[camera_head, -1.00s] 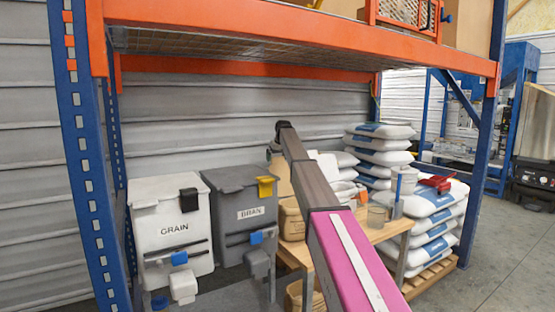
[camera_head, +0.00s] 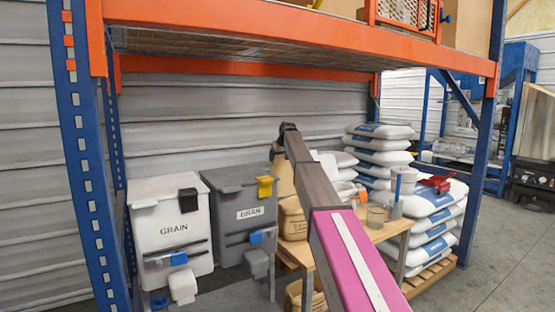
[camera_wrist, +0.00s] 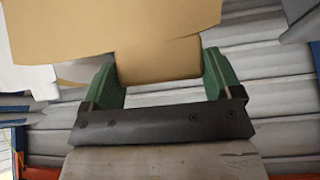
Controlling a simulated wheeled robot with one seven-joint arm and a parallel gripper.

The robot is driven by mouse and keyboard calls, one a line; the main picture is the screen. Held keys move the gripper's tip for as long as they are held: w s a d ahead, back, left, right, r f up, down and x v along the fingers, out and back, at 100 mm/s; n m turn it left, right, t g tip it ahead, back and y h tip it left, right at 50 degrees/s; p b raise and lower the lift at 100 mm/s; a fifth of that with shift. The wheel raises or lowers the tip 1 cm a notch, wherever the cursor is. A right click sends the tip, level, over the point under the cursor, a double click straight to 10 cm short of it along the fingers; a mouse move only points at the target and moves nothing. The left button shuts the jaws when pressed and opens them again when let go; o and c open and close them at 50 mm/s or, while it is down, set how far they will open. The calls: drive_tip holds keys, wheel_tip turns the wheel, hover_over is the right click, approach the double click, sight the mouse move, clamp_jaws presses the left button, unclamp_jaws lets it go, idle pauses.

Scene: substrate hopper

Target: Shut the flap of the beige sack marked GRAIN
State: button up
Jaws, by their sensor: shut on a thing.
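A beige sack (camera_head: 292,222) stands on the wooden table, partly hidden behind my arm. Its dark marking is too small to read. A tan upright piece (camera_head: 282,182), which looks like its flap, rises above it. In the wrist view the tan flap (camera_wrist: 158,65) fills the space between the green fingers of my gripper (camera_wrist: 160,80), which is shut on it. In the head view my gripper (camera_head: 278,155) is small and partly hidden at the top of this piece.
A white bin (camera_head: 165,210) marked GRAIN and a grey bin (camera_head: 225,208) marked BRAN stand left of the table (camera_head: 395,230). Stacked white sacks (camera_head: 435,210) stand to the right. An orange shelf beam (camera_head: 300,42) crosses above my arm.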

drive_tip(key=s+d+t+y, duration=0.1)
drive_tip(key=s+d+t, duration=0.2)
drive_tip(key=s, duration=0.4)
drive_tip(key=t+y, duration=0.2)
drive_tip(key=t, duration=0.4)
hover_over(300, 209)
drive_tip(key=r+x, duration=0.1)
drive_tip(key=x, duration=0.2)
drive_tip(key=f, duration=0.4)
drive_tip(key=shift+w+a+f, duration=0.15)
drive_tip(key=shift+a+f, duration=0.15)
drive_tip(key=shift+f, duration=0.05)
drive_tip(key=s+d+f, duration=0.1)
drive_tip(key=s+f, duration=0.3)
drive_tip(key=f, duration=0.1)
drive_tip(key=shift+d, duration=0.35)
wheel_tip(300, 209, down, 7)
drive_tip(key=s+d, duration=0.1)
drive_tip(key=s, duration=0.1)
drive_tip(key=shift+s+r, duration=0.2)
drive_tip(key=shift+r, duration=0.05)
drive_tip(key=shift+s+f, duration=0.15)
drive_tip(key=shift+f, duration=1)
drive_tip(key=shift+d+f+t+y, duration=0.1)
drive_tip(key=shift+f+t+y, duration=0.45)
drive_tip(key=shift+f, duration=0.65)
drive_tip(key=shift+f, duration=0.1)
